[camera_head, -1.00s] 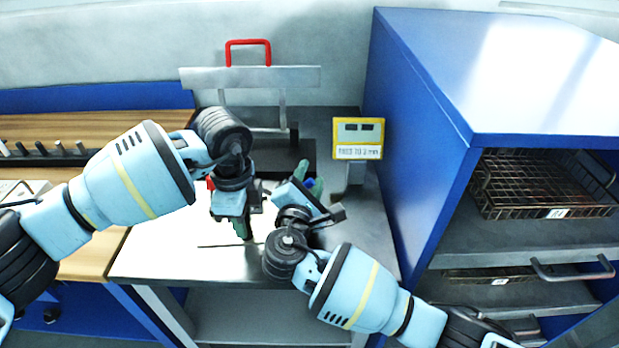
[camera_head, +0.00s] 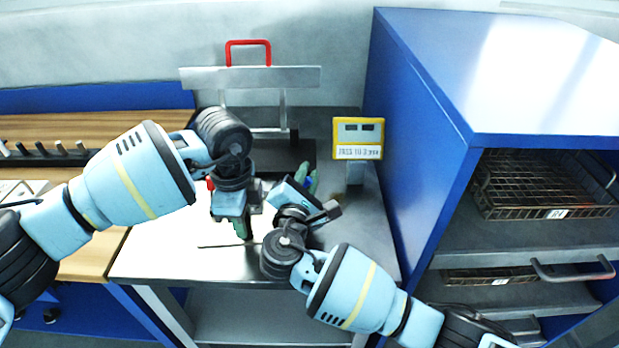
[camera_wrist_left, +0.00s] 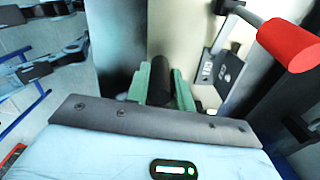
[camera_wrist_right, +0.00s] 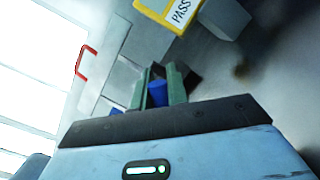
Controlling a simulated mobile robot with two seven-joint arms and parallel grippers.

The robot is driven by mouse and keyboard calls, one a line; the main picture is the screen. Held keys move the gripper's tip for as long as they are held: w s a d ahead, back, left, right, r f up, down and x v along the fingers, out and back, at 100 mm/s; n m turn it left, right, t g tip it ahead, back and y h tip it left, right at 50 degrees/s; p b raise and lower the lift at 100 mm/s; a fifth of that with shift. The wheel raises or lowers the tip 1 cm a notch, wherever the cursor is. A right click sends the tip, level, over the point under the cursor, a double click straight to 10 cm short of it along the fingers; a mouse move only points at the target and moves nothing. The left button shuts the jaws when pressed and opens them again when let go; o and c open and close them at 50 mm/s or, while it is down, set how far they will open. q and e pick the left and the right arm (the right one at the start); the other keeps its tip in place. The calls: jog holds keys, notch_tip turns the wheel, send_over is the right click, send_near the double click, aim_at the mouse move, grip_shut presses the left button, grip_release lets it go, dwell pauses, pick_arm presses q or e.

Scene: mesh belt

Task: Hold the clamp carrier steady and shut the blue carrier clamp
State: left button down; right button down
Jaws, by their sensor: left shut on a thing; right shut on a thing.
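My left gripper (camera_head: 244,228), with green fingers, points down over the metal bench. In the left wrist view its fingers are shut on a dark upright grip (camera_wrist_left: 159,76), which I take to be part of the clamp carrier. The rest of the carrier is mostly hidden behind my arms in the head view. My right gripper (camera_head: 309,182) reaches in from the right, close beside the left one. In the right wrist view its green fingers are shut on the blue carrier clamp (camera_wrist_right: 156,93). The clamp is largely hidden by the fingers.
A yellow-framed sign (camera_head: 358,138) stands on a post just behind my right gripper. A metal plate with a red handle (camera_head: 248,43) stands at the back. A blue cabinet (camera_head: 420,150) with wire baskets (camera_head: 545,190) closes off the right. The bench front (camera_head: 165,255) is bare.

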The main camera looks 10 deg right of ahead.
jog(key=shift+a+r+n+t, duration=0.3)
jog(key=shift+a+r+n, duration=0.15)
jog(key=shift+n, duration=0.55)
jog(key=c, duration=1.4)
grip_release()
jog(key=shift+o, duration=0.2)
jog(key=v, duration=1.2)
jog(key=shift+f, duration=0.1)
